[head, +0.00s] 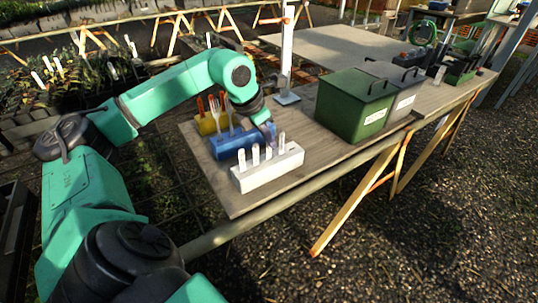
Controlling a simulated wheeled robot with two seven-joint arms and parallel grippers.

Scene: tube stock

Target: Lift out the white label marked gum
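A white block (268,171) near the table's front left edge holds a row of several upright white labels (256,156). Any writing on them is too small to read, so I cannot tell which one is marked gum. My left gripper (270,132) points down just behind the row, close to the labels on the right half of the block. Its fingers are small and blurred, and I cannot tell whether they are open or touch a label. My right gripper is not in view.
Behind the white block stand a blue block (229,145) with pale labels and a yellow block (207,124) with orange ones. A green bin (352,105) and a grey bin (402,92) stand to the right. A white post (287,50) rises behind. Bare tabletop lies before the green bin.

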